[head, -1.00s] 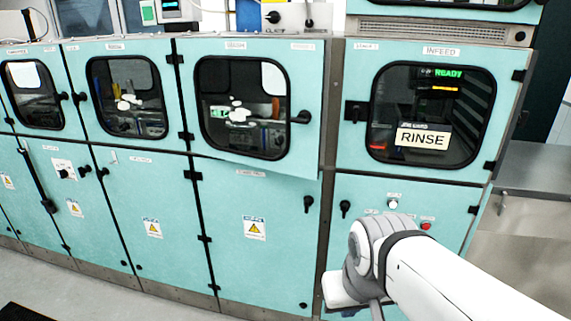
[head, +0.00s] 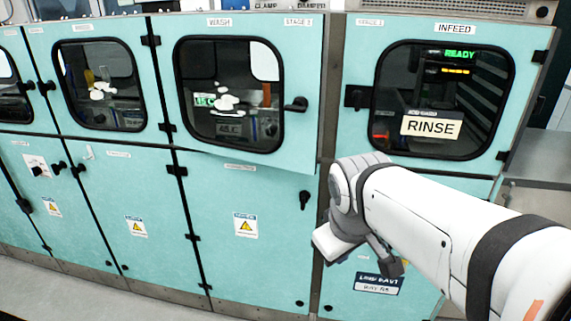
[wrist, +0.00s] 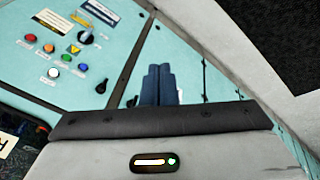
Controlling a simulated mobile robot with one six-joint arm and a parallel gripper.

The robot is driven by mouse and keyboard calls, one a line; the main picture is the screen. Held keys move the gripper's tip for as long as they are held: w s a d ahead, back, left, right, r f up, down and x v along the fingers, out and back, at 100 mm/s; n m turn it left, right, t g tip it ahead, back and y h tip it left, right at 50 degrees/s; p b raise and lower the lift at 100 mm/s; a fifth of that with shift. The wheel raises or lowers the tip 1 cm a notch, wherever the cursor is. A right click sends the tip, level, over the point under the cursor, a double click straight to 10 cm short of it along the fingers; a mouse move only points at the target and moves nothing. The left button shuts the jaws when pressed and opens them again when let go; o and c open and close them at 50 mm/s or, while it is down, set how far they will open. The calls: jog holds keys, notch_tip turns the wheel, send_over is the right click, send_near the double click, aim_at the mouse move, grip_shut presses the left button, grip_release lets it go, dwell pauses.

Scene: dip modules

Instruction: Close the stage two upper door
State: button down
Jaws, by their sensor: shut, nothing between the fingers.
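The stage two upper door (head: 240,160) is the teal door labelled WASH and STAGE 2, left of the infeed door. It has a rounded dark window and a black handle (head: 296,104) on its right side. It stands slightly ajar, its lower right corner out from the cabinet, with hinges on its left. My gripper shows in the wrist view (wrist: 158,72) as two blue fingers shut together, with nothing between them. In the head view my arm reaches in from the lower right, below and right of this door; the fingertips cannot be made out there.
The infeed door (head: 349,140) with a RINSE sign is at right and looks closed. Lower doors (head: 240,270) with warning labels run below. A panel with coloured buttons and a black knob (wrist: 86,38) is at upper left in the wrist view. Grey floor (head: 50,285) lies in front.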

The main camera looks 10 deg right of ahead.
jog(key=w+a+r+n+t+h+b, duration=0.15)
jog(key=w+n+b, duration=0.25)
jog(key=w+n, duration=0.4)
jog(key=w+a+r+n+t+h+b, duration=0.1)
jog(key=w+a+n+b, duration=0.25)
jog(key=w+n, duration=0.55)
jog(key=w+a+r+n+t+h+b, duration=0.1)
jog(key=w+a+r+n+t+b, duration=0.1)
jog(key=w+n+b, duration=0.45)
jog(key=shift+n+g, duration=0.25)
jog(key=shift+n, duration=0.5)
jog(key=x, duration=0.4)
jog(key=w+r+x, duration=0.1)
jog(key=x, duration=0.3)
jog(key=w+p+x, duration=0.1)
jog(key=x, duration=0.3)
jog(key=shift+w+d+r, duration=0.15)
jog(key=shift+d, duration=0.15)
jog(key=shift+w+d, duration=0.35)
jog(key=shift+w, duration=0.3)
